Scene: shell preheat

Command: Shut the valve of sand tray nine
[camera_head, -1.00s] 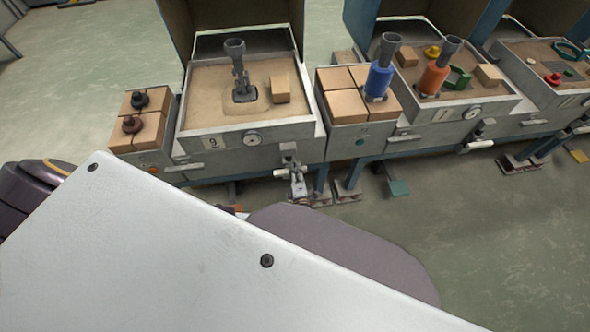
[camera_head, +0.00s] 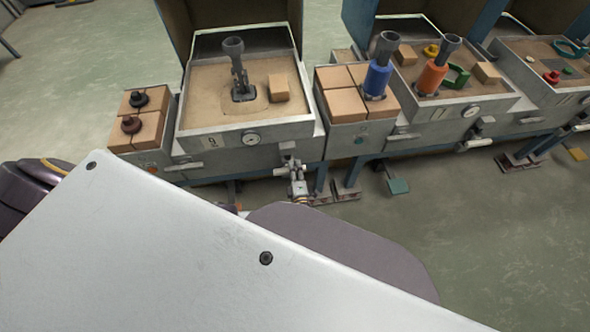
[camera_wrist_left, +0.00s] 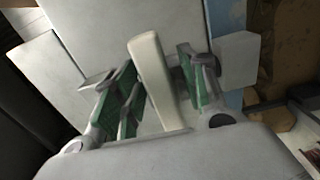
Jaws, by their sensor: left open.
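Sand tray nine (camera_head: 205,138) stands left of centre in the head view, filled with sand and marked with a number plate and a round gauge (camera_head: 251,139). Its valve is under the front wall, where my left gripper (camera_head: 297,176) partly hides it. In the left wrist view, a pale valve handle (camera_wrist_left: 152,70) runs between the green-padded fingers of my left gripper (camera_wrist_left: 157,64). The fingers are open, one on each side of the handle. I cannot tell whether either pad touches it. My right gripper is not in view.
A white lever (camera_head: 184,166) projects at the tray's lower left. A box block with dark knobs (camera_head: 140,125) stands left, and a blue cylinder (camera_head: 378,80) on boxes right. The neighbouring tray (camera_head: 440,112) has its own pale valve handle (camera_head: 474,144). Open floor lies right.

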